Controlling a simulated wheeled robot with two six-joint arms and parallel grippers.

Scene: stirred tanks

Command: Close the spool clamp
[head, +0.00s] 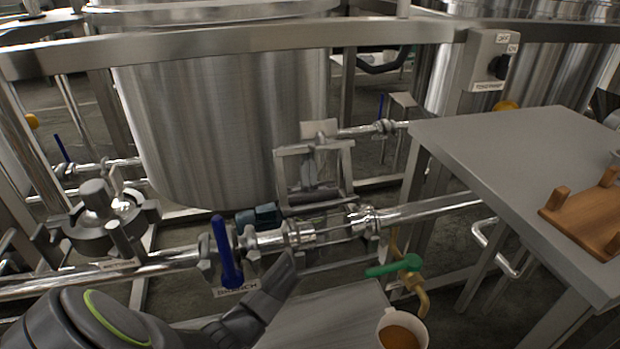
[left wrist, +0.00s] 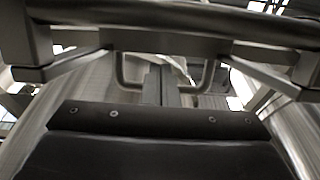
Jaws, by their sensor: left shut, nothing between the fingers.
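A clear spool (head: 328,231) sits in the steel pipe run, with a metal collar at each end. Just behind it a square metal frame (head: 346,170) with a plate on top stands raised. It looks like the open spool clamp, but I cannot be sure. My left gripper (head: 290,265) is shut and empty, below and left of the spool, its tip pointing up and right. It appears apart from the spool and frame. In the left wrist view its fingers (left wrist: 161,84) are together before a U-shaped bar and metal beams. My right gripper is not in view.
A blue-handled valve (head: 226,253) rises close beside my left gripper. A green-handled tap (head: 393,267) hangs above a cup (head: 402,331) at the front. A grey table (head: 500,145) with a wooden rack (head: 590,222) fills the right. A large steel tank (head: 220,120) stands behind.

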